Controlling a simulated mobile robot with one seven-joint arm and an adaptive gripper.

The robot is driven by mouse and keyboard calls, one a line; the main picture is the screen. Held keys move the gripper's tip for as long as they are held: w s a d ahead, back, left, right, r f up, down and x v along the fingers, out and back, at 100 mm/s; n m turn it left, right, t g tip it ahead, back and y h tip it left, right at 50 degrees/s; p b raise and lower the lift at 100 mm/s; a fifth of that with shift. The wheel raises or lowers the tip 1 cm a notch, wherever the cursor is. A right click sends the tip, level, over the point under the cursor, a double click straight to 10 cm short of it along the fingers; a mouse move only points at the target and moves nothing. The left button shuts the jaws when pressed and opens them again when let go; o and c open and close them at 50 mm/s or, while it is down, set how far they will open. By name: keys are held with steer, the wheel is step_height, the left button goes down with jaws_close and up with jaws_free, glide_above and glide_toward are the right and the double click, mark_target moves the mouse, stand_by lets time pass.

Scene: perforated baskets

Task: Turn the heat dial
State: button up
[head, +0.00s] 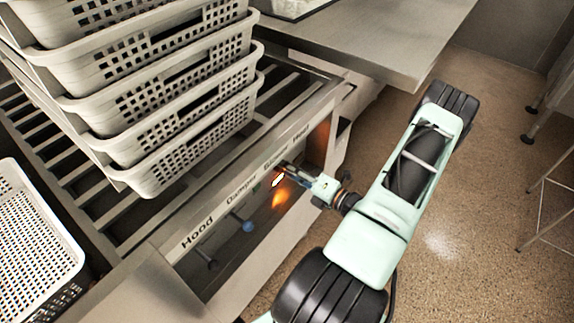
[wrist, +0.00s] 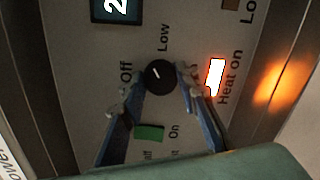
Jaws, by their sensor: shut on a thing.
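The heat dial (wrist: 158,76) is a round black knob with a white pointer mark, on a grey panel with "Off" and "Low" printed beside it. My gripper (wrist: 154,92) has its blue fingers on either side of the dial and is shut on it. A lit white indicator (wrist: 215,76) with an orange edge glows beside the words "Heat on". In the head view my gripper (head: 284,174) reaches the front panel (head: 222,219) from the right. The dial is hidden there behind the fingers.
A green switch (wrist: 149,132) and a dark blue display (wrist: 116,10) are near the dial. Stacked perforated baskets (head: 150,165) stand on the slatted rack (head: 125,215) above the panel. A blue knob (head: 248,226) sits lower left on the panel. Open floor (head: 470,150) lies to the right.

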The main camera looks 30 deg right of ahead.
steer(key=m+p, duration=0.1)
steer(key=m, duration=0.4)
steer(key=shift+f+m+y+p, duration=0.1)
steer(key=shift+m+y+p, duration=0.2)
steer(key=shift+p, duration=0.05)
stand_by(0.5)
steer(key=o, duration=1.1)
steer(key=shift+o, duration=0.2)
steer(key=shift+s+d, duration=0.1)
steer(key=v, duration=1.1)
steer(key=shift+s, duration=0.4)
steer(key=shift+d, duration=0.15)
